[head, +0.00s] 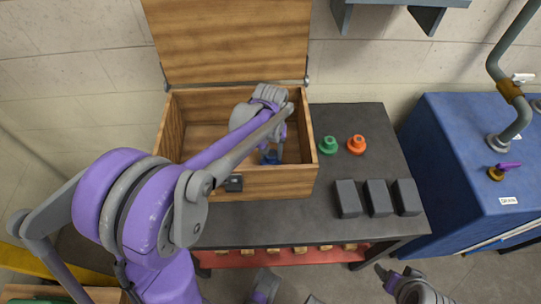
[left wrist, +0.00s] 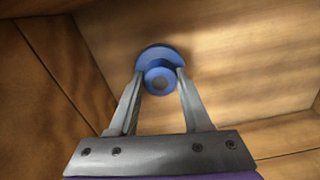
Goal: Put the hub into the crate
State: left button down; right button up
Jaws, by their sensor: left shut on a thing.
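The blue hub (head: 270,158), round with a wide flange and a narrower boss, is inside the open wooden crate (head: 270,181). My left gripper (head: 272,151) reaches down into the crate and is shut on the hub. In the left wrist view the hub (left wrist: 158,58) sits between the two fingertips of my left gripper (left wrist: 160,80), with pale wood behind it. I cannot tell whether the hub touches the crate floor. Grey and purple parts at the bottom edge of the head view seem to be my right arm; its jaws do not show clearly.
The crate's lid (head: 230,40) stands open at the back. On the dark table (head: 345,119) to its right are a green flanged piece (head: 328,145), an orange one (head: 357,145) and three dark blocks (head: 378,198). A blue cabinet (head: 460,160) with a pipe stands further right.

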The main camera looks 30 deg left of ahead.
aim_at(271, 154)
pick_arm(q)
jog(key=shift+f, duration=0.85)
jog(key=shift+c, duration=1.7)
grip_release()
jog(key=shift+f, duration=0.15)
jog(key=shift+r, duration=0.25)
notch_tip(271, 154, up, 12)
jog(key=p, duration=0.1)
